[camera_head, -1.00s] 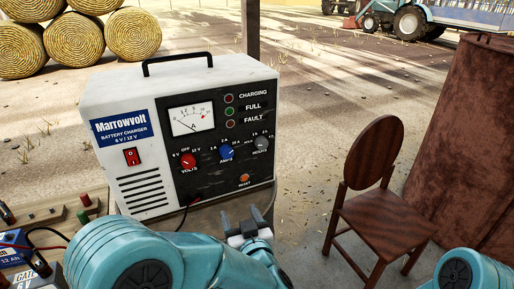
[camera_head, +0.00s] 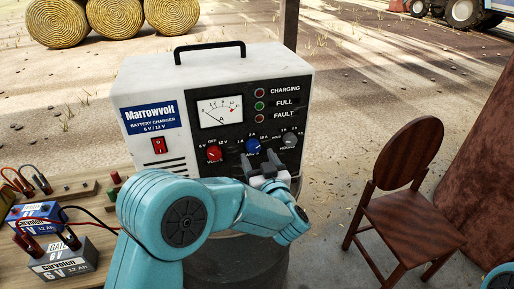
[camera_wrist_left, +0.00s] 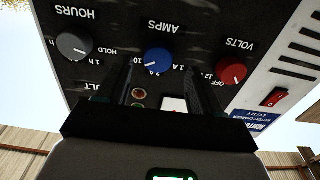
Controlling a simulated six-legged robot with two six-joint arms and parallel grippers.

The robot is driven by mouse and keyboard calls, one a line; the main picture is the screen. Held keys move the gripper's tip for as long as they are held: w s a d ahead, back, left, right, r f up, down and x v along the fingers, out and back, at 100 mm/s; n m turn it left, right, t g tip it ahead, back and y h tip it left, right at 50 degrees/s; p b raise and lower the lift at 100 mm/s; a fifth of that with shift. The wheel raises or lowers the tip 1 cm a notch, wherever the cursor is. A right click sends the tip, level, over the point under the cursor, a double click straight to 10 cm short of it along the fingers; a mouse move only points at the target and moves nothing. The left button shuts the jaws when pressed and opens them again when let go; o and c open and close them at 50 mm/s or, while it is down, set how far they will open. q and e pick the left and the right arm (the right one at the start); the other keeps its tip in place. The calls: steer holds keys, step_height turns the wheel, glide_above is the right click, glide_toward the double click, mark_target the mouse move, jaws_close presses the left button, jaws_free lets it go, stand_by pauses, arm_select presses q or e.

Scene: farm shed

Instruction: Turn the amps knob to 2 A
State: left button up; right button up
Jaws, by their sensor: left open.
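The white Marrowvolt battery charger (camera_head: 160,90) stands upright in the head view, its black panel facing me. The blue amps knob (camera_head: 252,145) sits between the red volts knob (camera_head: 214,153) and the grey hours knob (camera_head: 290,140). My left gripper (camera_head: 264,166) is open just below the amps knob, partly covering its label. In the left wrist view, where the panel appears upside down, the blue knob (camera_wrist_left: 158,62) lies beyond and between the finger tips, with no finger clearly touching it. I cannot tell its exact setting. My right gripper is out of view.
Two batteries, the blue one (camera_head: 38,217) and the grey one (camera_head: 62,257), with cables, lie at the left. A wooden chair (camera_head: 408,205) stands right of the charger. Hay bales (camera_head: 115,20) and a tractor (camera_head: 463,10) are far behind.

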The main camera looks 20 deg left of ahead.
mark_target(255, 149)
arm_select(q)
steer(key=shift+x, duration=1.65)
steer(key=shift+w, duration=0.1)
steer(key=c, duration=1.1)
steer(key=shift+o, duration=0.2)
steer(key=shift+f+n+b, duration=0.25)
steer(key=shift+n+b, duration=0.25)
steer(key=shift+b, duration=0.15)
steer(key=n+b, duration=0.8)
steer(key=b, duration=0.3)
steer(key=shift+d, duration=0.1)
steer(key=shift+r+n+b, duration=0.15)
steer(key=shift+n+b, duration=1.05)
steer(key=shift+n, duration=0.2)
steer(key=o, duration=1.1)
steer(key=shift+r, duration=0.1)
steer(key=shift+c, duration=0.2)
